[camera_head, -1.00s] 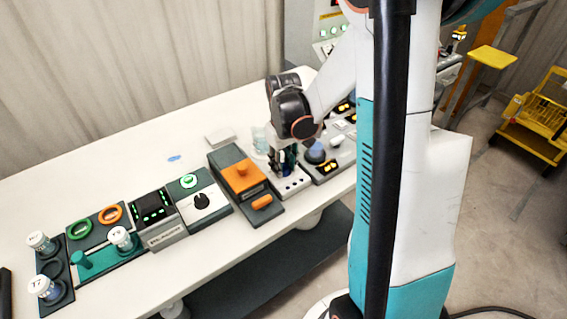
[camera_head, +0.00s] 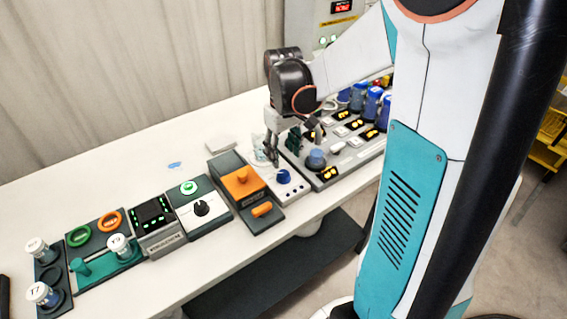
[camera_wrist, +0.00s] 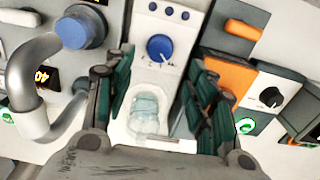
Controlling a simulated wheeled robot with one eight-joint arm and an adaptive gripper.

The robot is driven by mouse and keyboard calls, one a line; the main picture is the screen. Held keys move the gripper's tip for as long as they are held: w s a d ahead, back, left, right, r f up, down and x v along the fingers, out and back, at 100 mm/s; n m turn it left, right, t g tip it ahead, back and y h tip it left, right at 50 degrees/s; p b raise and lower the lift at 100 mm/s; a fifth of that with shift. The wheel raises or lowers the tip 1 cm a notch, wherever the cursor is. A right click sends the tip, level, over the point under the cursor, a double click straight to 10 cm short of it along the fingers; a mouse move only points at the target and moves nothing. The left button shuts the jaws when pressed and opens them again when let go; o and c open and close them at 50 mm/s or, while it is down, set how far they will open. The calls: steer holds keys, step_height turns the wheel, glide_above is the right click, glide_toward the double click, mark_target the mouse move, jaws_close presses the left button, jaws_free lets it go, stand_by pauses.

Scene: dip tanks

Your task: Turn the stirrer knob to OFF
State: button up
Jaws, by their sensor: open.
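A white unit with a round blue knob (camera_head: 284,176) and a glass beaker (camera_head: 258,150) stands on the table; it looks like the stirrer. In the wrist view the blue knob (camera_wrist: 159,47) faces me, with a white pointer line; its printed marks are too small to read. The beaker (camera_wrist: 145,112) is nearer the bottom there. My gripper (camera_head: 278,150) is over the unit, behind the knob. In the wrist view its fingers (camera_wrist: 159,72) are open and apart, one on each side of the unit, with nothing between them touching.
An orange-topped box (camera_head: 240,182) and a black-knob panel (camera_head: 201,208) stand left of the unit. A grey console (camera_head: 335,172) with a larger blue knob (camera_head: 316,158) and yellow displays is right. A grey bent pipe (camera_wrist: 28,90) crosses the wrist view's left. Bare tabletop (camera_head: 100,180) lies behind.

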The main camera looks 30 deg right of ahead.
steer(key=shift+r, duration=2.15)
